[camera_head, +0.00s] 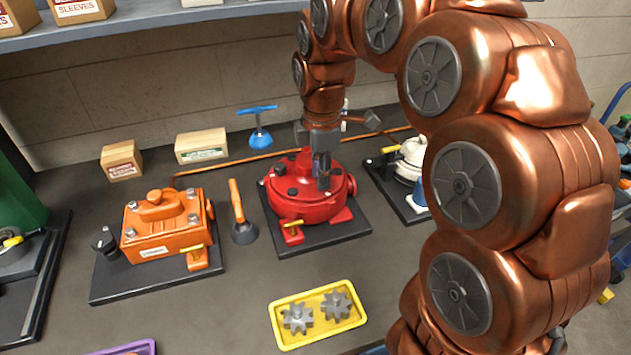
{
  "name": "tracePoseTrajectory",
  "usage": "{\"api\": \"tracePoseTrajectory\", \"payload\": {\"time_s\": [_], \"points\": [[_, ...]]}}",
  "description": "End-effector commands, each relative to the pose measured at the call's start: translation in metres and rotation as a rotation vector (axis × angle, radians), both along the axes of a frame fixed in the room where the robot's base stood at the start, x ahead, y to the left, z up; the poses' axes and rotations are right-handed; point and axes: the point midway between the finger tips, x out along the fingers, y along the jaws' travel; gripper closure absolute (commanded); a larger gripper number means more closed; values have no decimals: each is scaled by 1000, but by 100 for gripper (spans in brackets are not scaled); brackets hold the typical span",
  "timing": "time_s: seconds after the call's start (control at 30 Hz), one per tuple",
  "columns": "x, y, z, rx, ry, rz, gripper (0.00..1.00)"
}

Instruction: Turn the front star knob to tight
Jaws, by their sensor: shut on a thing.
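A round red motor housing (290,205) stands on a dark base plate in the middle of the bench. Several small dark knobs or bolts sit around its top; their star shape is too small to make out. My gripper (322,172) points down at the front right of the red lid. Its fingers are shut on a dark knob (323,184) there, which they mostly cover. Whether the knob is loose or tight cannot be seen.
An orange motor (160,228) stands at left, with an orange-handled tool (238,210) between it and the red one. A blue-handled tool (260,128) stands behind. A yellow tray (285,341) with two gears lies in front. A white motor (410,157) is at right.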

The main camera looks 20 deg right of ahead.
Motion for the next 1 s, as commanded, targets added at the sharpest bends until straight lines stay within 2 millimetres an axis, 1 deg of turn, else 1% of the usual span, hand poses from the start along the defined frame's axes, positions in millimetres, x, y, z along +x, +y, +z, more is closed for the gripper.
{"api": "tracePoseTrajectory", "payload": {"time_s": [1.0], "points": [[4,-4,1,1,-4,-968,100]]}}
